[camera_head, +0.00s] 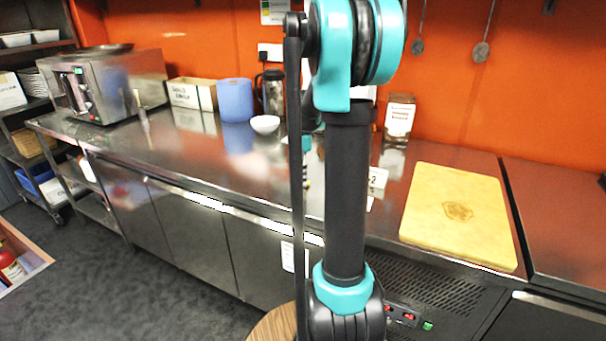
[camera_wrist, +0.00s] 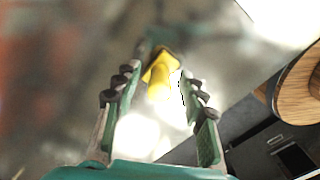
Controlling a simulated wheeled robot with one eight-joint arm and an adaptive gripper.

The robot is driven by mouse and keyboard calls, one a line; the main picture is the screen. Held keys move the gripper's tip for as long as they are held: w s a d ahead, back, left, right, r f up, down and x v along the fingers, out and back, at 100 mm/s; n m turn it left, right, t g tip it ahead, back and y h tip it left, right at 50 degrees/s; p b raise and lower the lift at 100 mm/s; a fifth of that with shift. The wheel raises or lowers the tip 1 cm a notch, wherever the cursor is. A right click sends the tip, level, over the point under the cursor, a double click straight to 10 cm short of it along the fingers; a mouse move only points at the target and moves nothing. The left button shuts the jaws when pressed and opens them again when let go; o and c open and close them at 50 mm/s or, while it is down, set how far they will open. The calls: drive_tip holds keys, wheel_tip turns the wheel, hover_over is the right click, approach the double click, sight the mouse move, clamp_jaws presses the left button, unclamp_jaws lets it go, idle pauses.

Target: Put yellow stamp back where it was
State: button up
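The yellow stamp (camera_wrist: 160,78) shows in the wrist view, between and just beyond the fingertips of my gripper (camera_wrist: 159,80). The fingers are spread, with a narrow gap seen on each side of the stamp. I cannot tell how far the stamp is from the fingertips in depth. The surface behind it is shiny and blurred, like the steel counter (camera_head: 215,165). In the head view my arm hides the stamp and most of my gripper.
A yellow cutting board (camera_head: 458,215) lies at the counter's right. A white bowl (camera_head: 265,124), blue container (camera_head: 235,100), cardboard box (camera_head: 192,93) and steel flask (camera_head: 273,92) stand left of my arm. A labelled jar (camera_head: 399,118) and white card (camera_head: 378,181) are right of it.

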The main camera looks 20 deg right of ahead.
drive_tip(key=shift+r, duration=0.1)
wheel_tip(320, 180, up, 12)
idle(0.5)
idle(0.4)
